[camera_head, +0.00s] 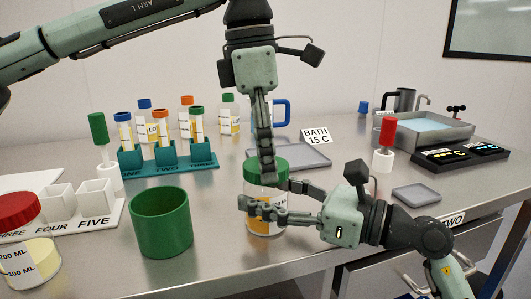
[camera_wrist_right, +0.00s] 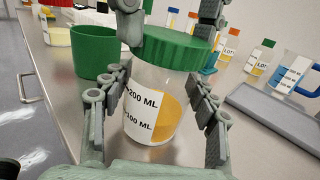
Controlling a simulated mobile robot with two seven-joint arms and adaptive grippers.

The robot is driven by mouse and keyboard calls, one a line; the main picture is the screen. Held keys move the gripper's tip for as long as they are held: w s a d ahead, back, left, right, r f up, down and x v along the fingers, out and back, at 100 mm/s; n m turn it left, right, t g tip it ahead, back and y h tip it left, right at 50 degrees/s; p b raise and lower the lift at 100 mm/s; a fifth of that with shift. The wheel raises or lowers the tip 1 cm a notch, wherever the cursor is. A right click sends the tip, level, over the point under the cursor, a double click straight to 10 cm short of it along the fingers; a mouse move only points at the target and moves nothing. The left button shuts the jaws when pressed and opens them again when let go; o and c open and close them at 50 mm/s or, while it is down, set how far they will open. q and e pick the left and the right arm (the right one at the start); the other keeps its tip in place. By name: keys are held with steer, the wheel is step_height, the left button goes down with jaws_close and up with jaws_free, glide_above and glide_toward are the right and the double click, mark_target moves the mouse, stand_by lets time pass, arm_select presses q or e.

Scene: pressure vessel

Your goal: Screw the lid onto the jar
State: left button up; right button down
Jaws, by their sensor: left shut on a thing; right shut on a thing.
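A clear jar (camera_head: 258,220) with a white label and yellow contents stands upright on the steel table, right of the green cup. A green ribbed lid (camera_head: 276,168) sits on its mouth. In the right wrist view the jar (camera_wrist_right: 152,135) shows 200 ML and 100 ML marks, and the lid (camera_wrist_right: 175,48) looks level on it; whether its thread is engaged I cannot tell. My left gripper (camera_head: 266,165) points down from above and is shut on the lid. My right gripper (camera_head: 262,204) reaches in from the right and is shut around the jar's body.
A green cup (camera_head: 160,225) stands close left of the jar. A red-lidded jar (camera_head: 25,250) is at the front left. A teal tube rack (camera_head: 170,168) and a grey tray (camera_head: 300,158) lie behind. The front table edge is near.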

arm_select(q)
steer(key=m, duration=0.5)
steer(key=shift+g, duration=0.4)
steer(key=m, duration=0.5)
steer(key=shift+d, duration=0.1)
steer(key=m+y, duration=0.1)
steer(key=m, duration=0.4)
steer(key=shift+g, duration=0.4)
steer(key=m, duration=0.3)
steer(key=o, duration=0.9)
step_height(320, 180, up, 12)
steer(key=w, duration=0.1)
steer(key=shift+w, duration=0.2)
